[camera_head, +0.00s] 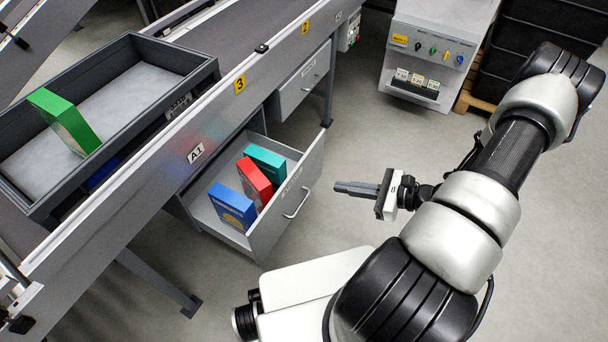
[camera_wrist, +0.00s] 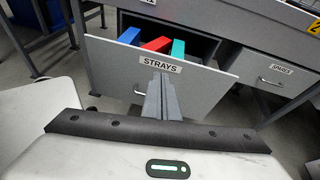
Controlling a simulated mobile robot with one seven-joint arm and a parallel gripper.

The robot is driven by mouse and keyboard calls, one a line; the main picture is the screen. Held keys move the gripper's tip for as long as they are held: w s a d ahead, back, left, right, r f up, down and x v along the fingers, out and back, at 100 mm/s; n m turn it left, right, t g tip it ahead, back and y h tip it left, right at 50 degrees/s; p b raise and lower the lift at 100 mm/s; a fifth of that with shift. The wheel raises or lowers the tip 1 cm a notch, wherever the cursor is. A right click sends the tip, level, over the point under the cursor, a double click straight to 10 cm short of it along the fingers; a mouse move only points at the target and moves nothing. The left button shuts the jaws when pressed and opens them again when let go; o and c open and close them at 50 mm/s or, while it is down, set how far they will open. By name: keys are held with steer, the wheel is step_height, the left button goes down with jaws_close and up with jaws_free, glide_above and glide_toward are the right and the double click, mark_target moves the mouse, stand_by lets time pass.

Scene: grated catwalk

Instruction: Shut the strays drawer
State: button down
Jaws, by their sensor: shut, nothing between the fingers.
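The strays drawer (camera_head: 277,221) stands pulled out below the bench, its front facing my arm. In the wrist view its front (camera_wrist: 205,88) carries a "STRAYS" label (camera_wrist: 160,64) and a bar handle, partly hidden behind my fingers. A blue box (camera_head: 232,207), a red box (camera_head: 255,183) and a teal box (camera_head: 266,163) stand inside it. My gripper (camera_head: 338,187) is shut and empty, to the right of the drawer front in the head view, with a gap between. In the wrist view my gripper (camera_wrist: 161,80) points at the drawer front below the label.
A shut "SPARES" drawer (camera_wrist: 275,75) is beside it; it also shows in the head view (camera_head: 303,83). A grey tray (camera_head: 190,85) with a green box (camera_head: 66,122) sits on the bench. A labelled grey cabinet (camera_head: 440,50) stands at the back. Floor around my gripper is clear.

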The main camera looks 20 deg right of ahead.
step_height(320, 180, down, 2)
steer(key=m+t, duration=0.1)
steer(key=m, duration=0.1)
steer(key=b, duration=0.3)
glide_toward(294, 176)
steer(key=x, duration=0.5)
steer(key=shift+w+a+f, duration=0.15)
steer(key=shift+f, duration=0.15)
steer(key=shift+w+a, duration=0.2)
steer(key=shift+a, duration=0.05)
